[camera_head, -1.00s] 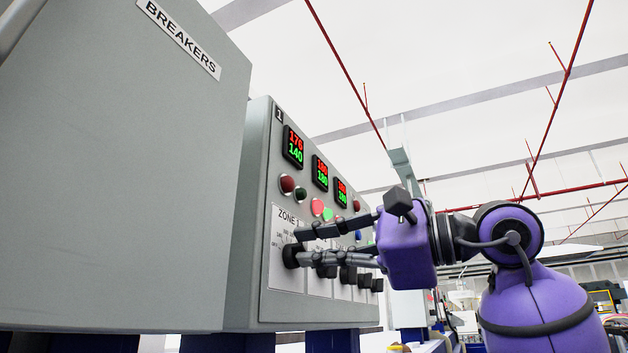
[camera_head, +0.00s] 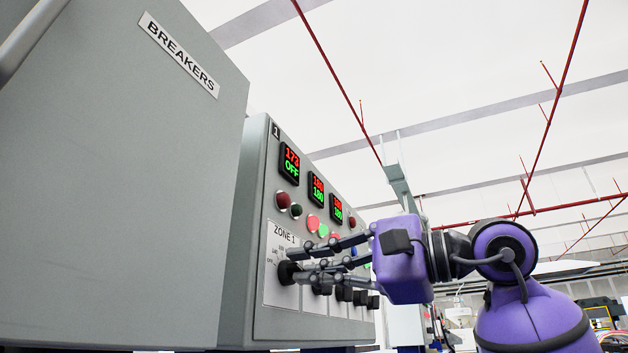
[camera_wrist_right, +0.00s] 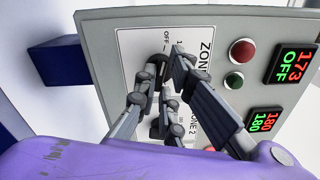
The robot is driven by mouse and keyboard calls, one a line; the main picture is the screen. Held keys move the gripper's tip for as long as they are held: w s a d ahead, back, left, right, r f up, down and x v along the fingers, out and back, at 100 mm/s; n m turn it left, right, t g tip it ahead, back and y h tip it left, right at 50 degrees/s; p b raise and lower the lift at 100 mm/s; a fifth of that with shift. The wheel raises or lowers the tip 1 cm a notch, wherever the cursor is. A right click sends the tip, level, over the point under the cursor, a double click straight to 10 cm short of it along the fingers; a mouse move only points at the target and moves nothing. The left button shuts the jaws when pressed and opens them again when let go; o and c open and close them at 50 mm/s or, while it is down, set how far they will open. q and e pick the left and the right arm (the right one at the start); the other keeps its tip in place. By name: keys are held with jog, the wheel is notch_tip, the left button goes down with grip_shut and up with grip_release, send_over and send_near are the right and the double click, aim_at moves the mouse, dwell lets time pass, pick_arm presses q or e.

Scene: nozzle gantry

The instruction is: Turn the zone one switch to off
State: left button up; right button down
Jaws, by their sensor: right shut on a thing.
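The zone one switch (camera_head: 287,272) is a black rotary knob on the white ZONE 1 plate (camera_head: 278,238) at the left of the grey control panel. In the right wrist view the knob (camera_wrist_right: 152,68) sits between the fingers, partly hidden. My right gripper (camera_head: 297,263) is shut on the knob, its fingers coming in from the right. It also shows in the right wrist view (camera_wrist_right: 158,75). The zone one display (camera_head: 290,163) reads 173 in red and OFF in green; it also shows in the right wrist view (camera_wrist_right: 297,62). My left gripper is not in view.
The grey BREAKERS cabinet (camera_head: 120,180) stands close at the left and juts out past the panel. More black knobs (camera_head: 344,294) line the panel just right of my fingers. Red and green lamps (camera_head: 284,201) sit above the plate. Open room lies right of the panel.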

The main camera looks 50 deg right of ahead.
jog(key=shift+w+a+f, duration=0.15)
jog(key=shift+f, duration=0.35)
jog(key=c, duration=1.8)
grip_release()
jog(key=shift+s+r, duration=0.1)
jog(key=shift+s, duration=0.1)
jog(key=shift+o, duration=0.9)
jog(key=shift+r, duration=0.1)
jog(key=v, duration=1.4)
jog(key=shift+a+r, duration=0.3)
jog(key=shift+a, duration=0.1)
